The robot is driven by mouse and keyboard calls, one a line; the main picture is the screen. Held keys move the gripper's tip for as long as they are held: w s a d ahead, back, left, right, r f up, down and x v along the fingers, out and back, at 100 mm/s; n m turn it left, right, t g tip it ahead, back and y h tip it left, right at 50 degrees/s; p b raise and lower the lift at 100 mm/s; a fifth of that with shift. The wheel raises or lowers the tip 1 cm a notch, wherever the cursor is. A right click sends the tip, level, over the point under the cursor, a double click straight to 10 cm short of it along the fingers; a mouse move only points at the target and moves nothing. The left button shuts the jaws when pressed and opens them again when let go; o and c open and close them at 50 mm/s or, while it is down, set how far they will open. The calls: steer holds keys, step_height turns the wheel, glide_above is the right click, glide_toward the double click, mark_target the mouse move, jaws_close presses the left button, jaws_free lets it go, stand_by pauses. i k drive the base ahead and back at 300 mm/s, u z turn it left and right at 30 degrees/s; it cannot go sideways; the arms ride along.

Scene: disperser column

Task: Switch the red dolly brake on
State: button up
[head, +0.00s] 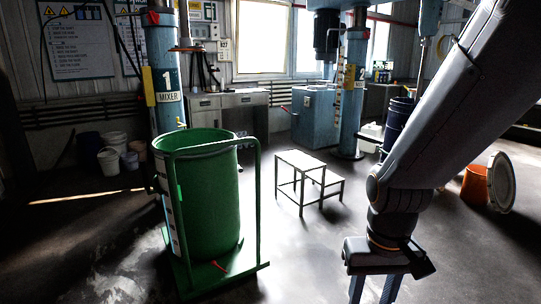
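The green dolly (259,268) stands on the floor left of centre, with a tall green handle frame. It carries a large green drum (212,205). A small red lever (218,266), which looks like the dolly brake, shows low on the dolly base at the foot of the drum. Its exact setting is too small to tell. My gripper (374,290) is at the bottom right, pointing down, well right of the dolly and apart from it. Its two fingers are spread with an empty gap between them, and the tips are cut off by the picture edge.
A white-topped step stool (301,160) stands behind, between the dolly and my arm. The blue mixer 1 column (165,100) rises behind the drum. An orange bucket (474,184) is at the right. Floor between dolly and gripper is clear.

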mark_target(213, 263)
steer(key=k, duration=0.65)
steer(key=z, duration=0.15)
steer(key=i, duration=0.95)
steer(key=u, duration=0.8)
steer(key=i, duration=0.45)
steer(key=u, duration=0.35)
